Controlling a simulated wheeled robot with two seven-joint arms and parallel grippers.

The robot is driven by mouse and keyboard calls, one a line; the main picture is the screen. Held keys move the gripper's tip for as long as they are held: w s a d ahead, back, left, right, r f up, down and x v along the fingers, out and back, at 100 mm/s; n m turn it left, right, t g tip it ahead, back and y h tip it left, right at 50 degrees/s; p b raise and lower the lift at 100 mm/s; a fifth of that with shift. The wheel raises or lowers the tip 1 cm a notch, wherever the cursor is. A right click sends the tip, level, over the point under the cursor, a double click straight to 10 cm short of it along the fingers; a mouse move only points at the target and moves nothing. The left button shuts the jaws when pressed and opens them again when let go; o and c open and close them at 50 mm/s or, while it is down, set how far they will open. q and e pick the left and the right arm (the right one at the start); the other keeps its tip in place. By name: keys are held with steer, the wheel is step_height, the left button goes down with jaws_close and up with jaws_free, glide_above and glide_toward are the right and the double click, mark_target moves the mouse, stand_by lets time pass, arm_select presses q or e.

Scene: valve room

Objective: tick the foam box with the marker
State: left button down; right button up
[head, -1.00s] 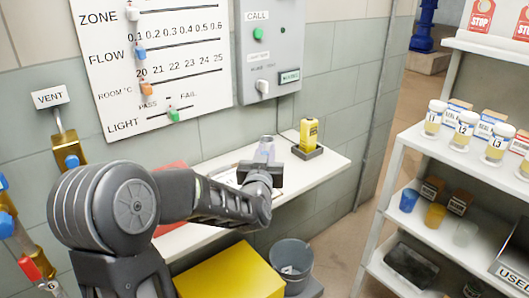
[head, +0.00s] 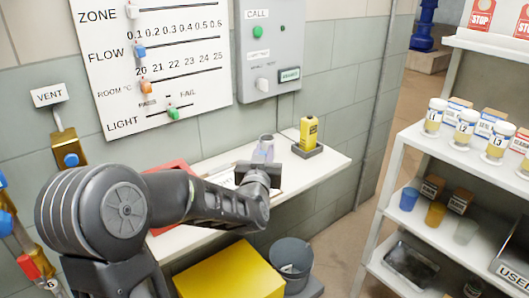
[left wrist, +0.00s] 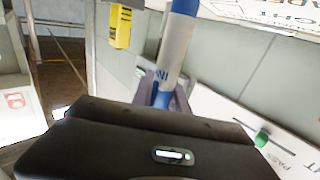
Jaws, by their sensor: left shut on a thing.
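My left gripper (head: 264,149) is over the wall shelf, its pale fingers beyond the dark wrist. In the left wrist view, its fingers (left wrist: 164,88) are shut on the marker (left wrist: 177,48), a white barrel with blue parts and partly hidden lettering. The marker points away from the palm. In the head view the marker is too small to tell from the fingers. A white sheet (head: 221,177) lies on the shelf, partly covered by my arm. No foam box can be made out on it. My right gripper is not in view.
A yellow handheld device (head: 309,132) stands in a dark base on the white shelf (head: 321,170). A red item (head: 172,166) lies behind my arm. Below are a yellow box (head: 230,275) and a grey bucket (head: 291,257). A rack (head: 392,205) stands at right.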

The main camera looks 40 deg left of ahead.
arm_select(q)
step_height(320, 180, up, 8)
steer(key=p, duration=0.5)
steer(key=shift+p, duration=0.35)
stand_by(0.4)
steer(key=w+d+m+t+h+p, duration=0.1)
steer(key=w+d+m+h+p, duration=0.15)
steer(key=d, duration=0.75)
steer(key=d+f+m+t+h+p, duration=0.1)
steer(key=d+f+m+h+p, duration=0.2)
steer(key=d+f+h, duration=0.3)
steer(key=d+f+p, duration=0.1)
steer(key=d+f, duration=0.4)
steer(key=d, duration=0.3)
steer(key=shift+s+d+f, duration=0.2)
steer(key=shift+f, duration=0.15)
